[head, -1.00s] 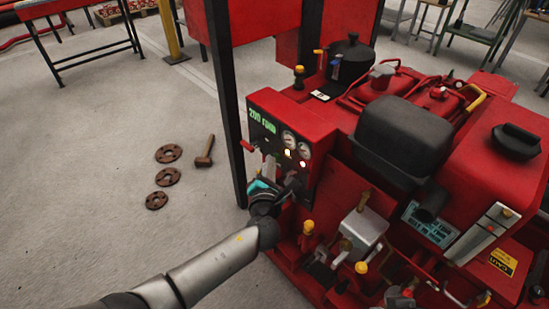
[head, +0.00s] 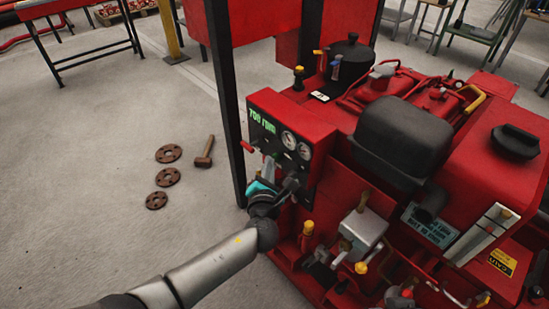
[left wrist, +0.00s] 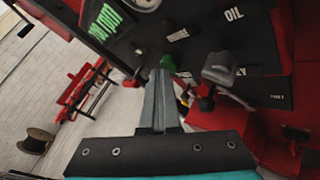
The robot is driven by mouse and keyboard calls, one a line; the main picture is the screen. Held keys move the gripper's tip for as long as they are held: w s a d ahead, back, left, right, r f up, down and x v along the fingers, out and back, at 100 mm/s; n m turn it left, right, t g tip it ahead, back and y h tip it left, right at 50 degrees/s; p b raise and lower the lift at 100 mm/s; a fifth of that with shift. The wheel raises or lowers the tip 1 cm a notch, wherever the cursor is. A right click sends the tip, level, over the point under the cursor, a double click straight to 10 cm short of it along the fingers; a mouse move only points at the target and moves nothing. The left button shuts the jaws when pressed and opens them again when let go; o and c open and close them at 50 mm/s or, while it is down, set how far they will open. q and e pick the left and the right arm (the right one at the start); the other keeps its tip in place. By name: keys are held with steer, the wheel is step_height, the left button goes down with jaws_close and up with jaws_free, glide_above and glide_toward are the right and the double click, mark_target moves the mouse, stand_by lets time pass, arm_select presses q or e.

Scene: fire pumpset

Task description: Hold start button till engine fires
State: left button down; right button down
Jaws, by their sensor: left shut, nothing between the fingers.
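The red pumpset's black control panel (head: 280,143) faces my left arm. Its green digital display (head: 262,121) seems to read about 700, and it also shows in the left wrist view (left wrist: 106,22). A green button (left wrist: 167,62) on the panel shows just beyond my left fingertips in the left wrist view. My left gripper (head: 290,184) is shut and empty, its tips (left wrist: 160,74) at the button. The tips partly cover the button, so I cannot tell whether it is pressed in. My right gripper is not in view.
A grey key-like knob (left wrist: 220,68) sits close right of my fingertips. Two round gauges (head: 296,145) are on the panel. A dark post (head: 226,100) stands left of it. Several yellow-capped levers (head: 308,228) rise below. Rusty flanges (head: 168,153) and a mallet (head: 205,151) lie on the floor.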

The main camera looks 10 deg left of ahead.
arm_select(q)
steer(key=shift+s+a+p, duration=0.35)
steer(key=shift+s+a, duration=0.05)
steer(key=shift+s, duration=0.15)
steer(key=s+a+p, duration=0.1)
steer(key=s, duration=0.1)
steer(key=s+a+p, duration=0.1)
steer(key=s+a, duration=0.1)
stand_by(0.4)
stand_by(0.3)
